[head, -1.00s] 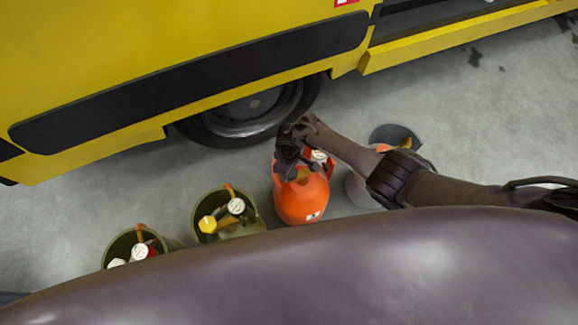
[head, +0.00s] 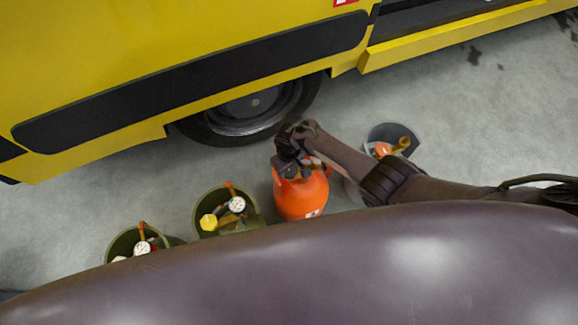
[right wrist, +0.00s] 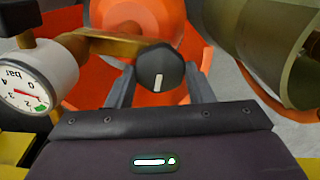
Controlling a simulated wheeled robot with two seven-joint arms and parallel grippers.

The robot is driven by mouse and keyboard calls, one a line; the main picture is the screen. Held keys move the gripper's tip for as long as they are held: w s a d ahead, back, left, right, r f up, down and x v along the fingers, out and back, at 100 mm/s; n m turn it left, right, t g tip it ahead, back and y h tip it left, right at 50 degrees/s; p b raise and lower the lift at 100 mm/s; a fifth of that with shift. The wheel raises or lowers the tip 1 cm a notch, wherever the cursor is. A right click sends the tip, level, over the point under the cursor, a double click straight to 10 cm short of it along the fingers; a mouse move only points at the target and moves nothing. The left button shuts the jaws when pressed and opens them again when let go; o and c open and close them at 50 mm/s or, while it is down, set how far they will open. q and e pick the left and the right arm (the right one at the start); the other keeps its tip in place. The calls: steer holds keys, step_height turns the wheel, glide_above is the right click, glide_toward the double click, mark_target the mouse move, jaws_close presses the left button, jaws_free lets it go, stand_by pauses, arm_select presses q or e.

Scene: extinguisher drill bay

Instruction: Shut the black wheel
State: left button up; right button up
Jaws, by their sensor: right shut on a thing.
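The black wheel (right wrist: 159,68) is a round knob with a white mark on its face, at the end of a brass valve. In the right wrist view the white mark stands nearly upright in the picture. My right gripper (right wrist: 160,88) has a finger on each side of the wheel and is shut on it. In the head view my right gripper (head: 293,150) is over the top of an orange tank (head: 301,197) and hides the wheel. A round white gauge (right wrist: 27,80) sits left of the wheel, on the same brass piece. My left gripper is not in view.
Two olive containers (head: 197,222) with gauges and valves stand left of the orange tank. A grey bucket (head: 374,131) with orange and brass parts is partly behind my right arm. A yellow vehicle (head: 130,60) with a black tyre (head: 205,130) stands behind. Grey floor is clear at right.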

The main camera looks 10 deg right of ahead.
steer(key=o, duration=0.7)
step_height(320, 180, up, 8)
steer(key=p, duration=0.4)
steer(key=shift+f, duration=0.1)
